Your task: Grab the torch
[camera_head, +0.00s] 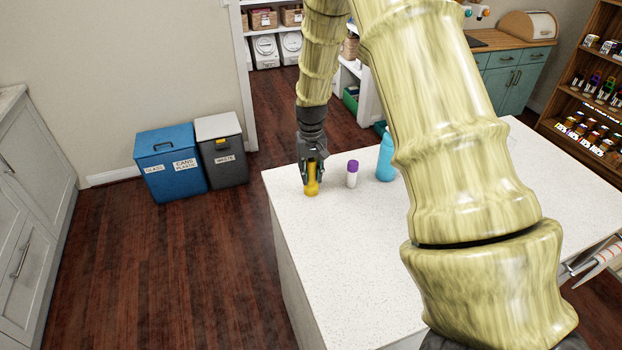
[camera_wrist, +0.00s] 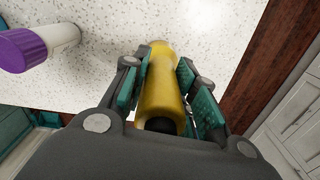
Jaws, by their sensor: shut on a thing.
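The torch (camera_head: 311,188) is yellow and stands near the left edge of the white speckled counter (camera_head: 330,260). My gripper (camera_head: 313,172) is over it from above, with its fingers on either side of it. In the wrist view the yellow torch (camera_wrist: 162,88) lies between the two teal finger pads of my gripper (camera_wrist: 172,90), which are shut on it. Its dark end points towards the palm. I cannot tell whether its lower end touches the counter.
A white bottle with a purple cap (camera_head: 352,175) stands just right of the torch, and it also shows in the wrist view (camera_wrist: 40,46). A blue bottle (camera_head: 386,158) stands farther right. The near left of the counter is clear. Blue (camera_head: 170,162) and grey (camera_head: 221,150) bins stand on the floor.

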